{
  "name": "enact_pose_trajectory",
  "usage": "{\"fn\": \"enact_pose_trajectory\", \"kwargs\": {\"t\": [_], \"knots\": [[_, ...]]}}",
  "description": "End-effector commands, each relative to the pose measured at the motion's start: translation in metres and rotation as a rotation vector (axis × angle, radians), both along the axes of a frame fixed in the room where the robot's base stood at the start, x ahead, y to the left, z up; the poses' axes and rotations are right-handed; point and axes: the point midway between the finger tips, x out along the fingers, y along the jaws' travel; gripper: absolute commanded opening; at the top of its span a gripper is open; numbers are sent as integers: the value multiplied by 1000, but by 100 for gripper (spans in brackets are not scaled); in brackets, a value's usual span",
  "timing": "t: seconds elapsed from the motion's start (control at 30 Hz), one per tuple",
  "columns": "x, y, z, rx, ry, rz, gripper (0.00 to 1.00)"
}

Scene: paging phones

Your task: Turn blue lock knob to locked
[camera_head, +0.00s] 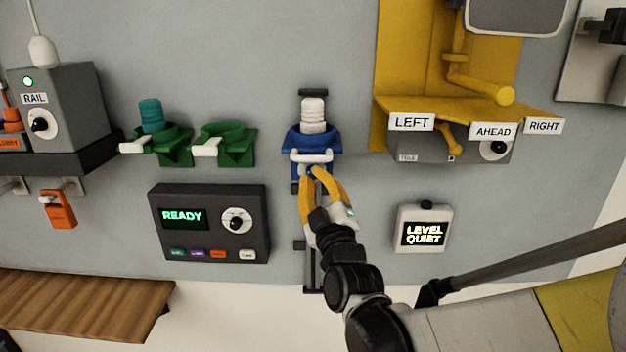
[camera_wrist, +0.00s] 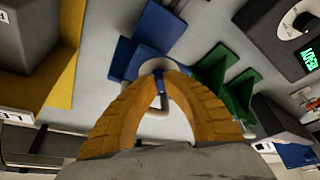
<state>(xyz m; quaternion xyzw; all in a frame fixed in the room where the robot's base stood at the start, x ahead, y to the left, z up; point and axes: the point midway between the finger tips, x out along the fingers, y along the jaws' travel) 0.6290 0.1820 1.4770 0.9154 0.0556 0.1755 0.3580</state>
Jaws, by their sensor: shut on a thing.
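The blue cradle (camera_head: 300,138) is mounted on the grey wall panel, with a white ribbed cylinder (camera_head: 313,112) standing in its top. A white bar (camera_head: 311,157) crosses the cradle's front. My gripper (camera_head: 312,172) reaches up to the cradle's lower front, just below the white bar. Its orange fingers are shut on the small blue lock knob, which they mostly hide. In the wrist view my gripper (camera_wrist: 160,72) has its fingertips together in front of the blue cradle (camera_wrist: 158,30), with a bit of blue showing between them. The knob's exact angle cannot be told.
Two green cradles (camera_head: 236,148) sit left of the blue one. Below them is a dark box reading READY (camera_head: 180,217). A yellow bracket (camera_head: 395,70) with LEFT, AHEAD and RIGHT labels juts out at right. A LEVEL QUIET box (camera_head: 424,212) is right of my arm.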

Motion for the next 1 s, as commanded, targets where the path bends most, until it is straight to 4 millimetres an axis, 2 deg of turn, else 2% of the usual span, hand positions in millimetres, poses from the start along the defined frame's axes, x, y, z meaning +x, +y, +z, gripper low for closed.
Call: {"fn": "enact_pose_trajectory", "kwargs": {"t": [0.27, 1.0], "knots": [[0, 2, -4, 173, -7, 0, 0], [0, 7, -2, 872, -30, 0, 0]]}}
